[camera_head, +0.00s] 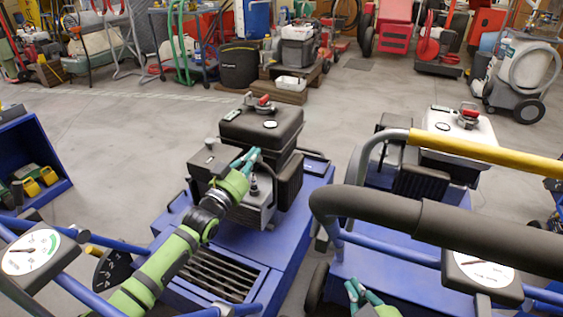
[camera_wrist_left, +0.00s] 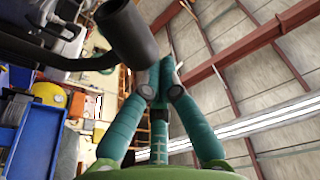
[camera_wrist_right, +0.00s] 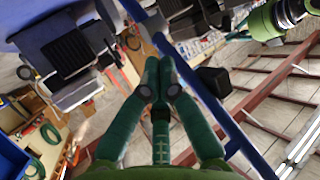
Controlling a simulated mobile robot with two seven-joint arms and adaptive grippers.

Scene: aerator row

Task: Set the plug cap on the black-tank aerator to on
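The black-tank aerator (camera_head: 262,127) stands in the middle of the head view, its grey and black engine below the tank on a blue frame. A small dark upright part (camera_head: 254,187) on the engine may be the plug cap; I cannot tell whether it is seated. My left gripper (camera_head: 250,157) is beside the engine's top, just under the tank, with its fingers together. In the left wrist view its fingertips (camera_wrist_left: 160,80) meet near a black cylinder (camera_wrist_left: 127,35), apparently empty. My right gripper (camera_head: 364,292) is low in front of the right-hand machine; its fingertips (camera_wrist_right: 158,82) are together and empty.
A white-tank aerator (camera_head: 459,130) stands at right. A yellow bar (camera_head: 485,152) and a thick black handle (camera_head: 430,222) cross in front of it. Round gauges (camera_head: 30,252) are at the lower left and right. A blue shelf (camera_head: 50,150) stands far left.

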